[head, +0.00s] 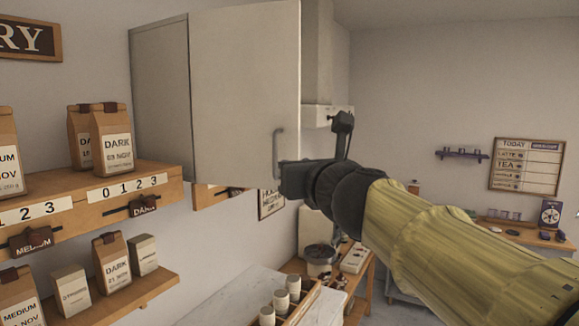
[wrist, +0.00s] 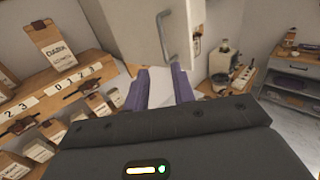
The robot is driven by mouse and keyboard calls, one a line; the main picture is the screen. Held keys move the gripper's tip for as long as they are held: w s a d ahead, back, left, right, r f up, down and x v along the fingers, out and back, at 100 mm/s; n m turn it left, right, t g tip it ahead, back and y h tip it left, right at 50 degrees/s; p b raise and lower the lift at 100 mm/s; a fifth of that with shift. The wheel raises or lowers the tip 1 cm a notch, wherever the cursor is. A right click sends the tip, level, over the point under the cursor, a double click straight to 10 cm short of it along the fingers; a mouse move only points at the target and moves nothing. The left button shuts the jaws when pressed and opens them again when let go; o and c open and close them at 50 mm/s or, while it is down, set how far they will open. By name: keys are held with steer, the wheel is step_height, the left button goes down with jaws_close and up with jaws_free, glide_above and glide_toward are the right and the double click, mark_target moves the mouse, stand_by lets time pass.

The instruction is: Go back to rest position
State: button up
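My gripper (head: 292,178) is raised on my outstretched arm, in front of the pale wall cabinet (head: 243,90). In the head view its black end overlaps the lower end of the cabinet's handle (head: 279,152), and its fingers are mostly hidden. In the wrist view the two purple fingers of my gripper (wrist: 160,88) stand apart with nothing held between them. The handle (wrist: 163,36) there lies beyond the fingertips, clear of the fingers. I cannot tell whether the cabinet door is fully shut.
Shelves with coffee bags (head: 111,140) and number labels stand at the left. Below are a pale counter (head: 222,298) and a wooden tray of cups (head: 280,300). A menu board (head: 527,166) hangs on the far wall. Open air lies between the cabinet and that wall.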

steer(key=s+d+f+n+g+h, duration=0.15)
steer(key=f+n+g, duration=0.25)
steer(key=f+n, duration=0.7)
steer(key=d+f+n+g+h, duration=0.1)
steer(key=d+f+n+g, duration=0.3)
steer(key=f, duration=1.3)
steer(key=s+d+f+n+g+h+b, duration=0.1)
steer(key=s+d+f+n+g, duration=0.2)
steer(key=s+f+n, duration=0.5)
steer(key=s+d+f+n+g+h, duration=0.1)
steer(key=s+d+f+n+g, duration=0.2)
steer(key=s+f+n, duration=0.4)
step_height(320, 180, down, 6)
steer(key=n, duration=0.2)
steer(key=shift+s+n+g+h+b, duration=0.3)
steer(key=shift+s+h+b, duration=0.05)
steer(key=shift+s, duration=0.05)
steer(key=shift+w+d, duration=0.15)
steer(key=shift+w, duration=0.05)
